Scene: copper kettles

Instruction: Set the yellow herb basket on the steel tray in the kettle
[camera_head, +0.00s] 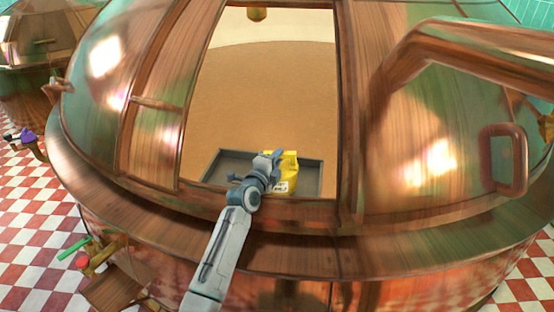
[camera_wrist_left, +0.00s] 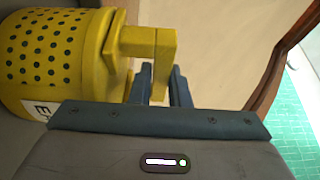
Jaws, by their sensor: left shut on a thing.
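The yellow herb basket (camera_head: 291,166) is upright inside the kettle opening, over the grey steel tray (camera_head: 312,178). I cannot tell whether its bottom touches the tray. In the left wrist view the basket (camera_wrist_left: 50,62) shows dark holes, a white label and a blocky yellow handle (camera_wrist_left: 150,42). My left gripper (camera_head: 270,160) reaches through the opening and covers the basket's left side. In the left wrist view its fingers (camera_wrist_left: 161,84) are shut on the handle. The copper kettle (camera_head: 410,180) surrounds the opening. My right gripper is not in view.
The opening has a copper frame on both sides and a lower sill under my left arm. A thick copper pipe (camera_head: 470,45) arches at the right. A purple-topped tap (camera_head: 30,140) and a green-handled valve (camera_head: 85,250) stick out at the left.

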